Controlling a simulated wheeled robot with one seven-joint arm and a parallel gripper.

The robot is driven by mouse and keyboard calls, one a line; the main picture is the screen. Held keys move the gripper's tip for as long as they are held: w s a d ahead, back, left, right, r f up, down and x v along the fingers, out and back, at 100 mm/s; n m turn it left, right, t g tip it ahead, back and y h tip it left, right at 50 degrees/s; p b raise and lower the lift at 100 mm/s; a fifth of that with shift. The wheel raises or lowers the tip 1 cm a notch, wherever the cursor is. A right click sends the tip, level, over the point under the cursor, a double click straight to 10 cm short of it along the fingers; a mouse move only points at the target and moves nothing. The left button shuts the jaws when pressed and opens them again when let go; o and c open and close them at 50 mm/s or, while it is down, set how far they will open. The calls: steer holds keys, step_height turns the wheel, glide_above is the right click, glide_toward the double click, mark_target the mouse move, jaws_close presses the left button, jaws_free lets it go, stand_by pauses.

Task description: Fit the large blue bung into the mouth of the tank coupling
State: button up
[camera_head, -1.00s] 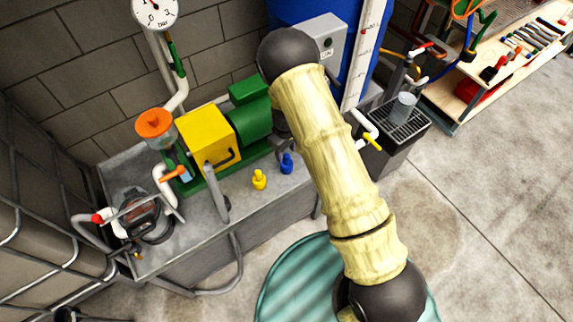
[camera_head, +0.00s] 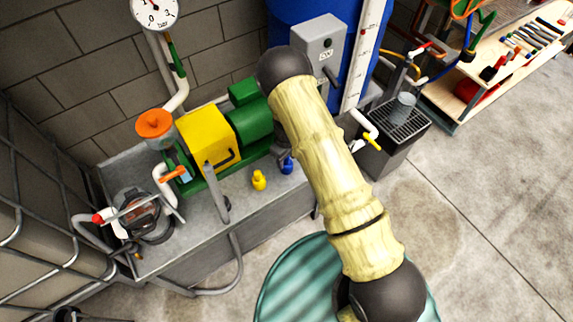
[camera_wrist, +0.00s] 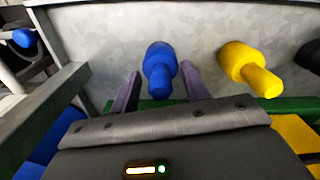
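The large blue bung (camera_head: 287,166) stands on the grey bench beside a yellow bung (camera_head: 259,180). In the wrist view the blue bung (camera_wrist: 160,72) lies between the tips of my two dark fingers, with visible gaps on both sides. My gripper (camera_wrist: 162,86) is open and holds nothing. The yellow bung (camera_wrist: 250,68) is just right of the right finger. In the head view my gripper is hidden behind my arm. I cannot pick out the mouth of the tank coupling with certainty in either view.
A green and yellow pump (camera_head: 208,140) stands on the bench (camera_head: 178,240) behind the bungs. The blue tank (camera_head: 362,50) and a grey box (camera_head: 318,45) are behind my arm. A white pipe with a yellow tap (camera_head: 372,138) is to the right. Open concrete floor lies further right.

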steer(key=c, duration=0.5)
steer(key=shift+s+d+r, duration=0.1)
steer(key=shift+s+r, duration=0.1)
steer(key=shift+r, duration=0.15)
step_height(320, 180, up, 6)
steer(key=shift+r, duration=0.2)
steer(key=s+d+b, duration=0.2)
steer(key=s+d, duration=0.9)
steer(key=s, duration=0.5)
steer(key=shift+s+b, duration=0.15)
steer(key=shift+b, duration=0.25)
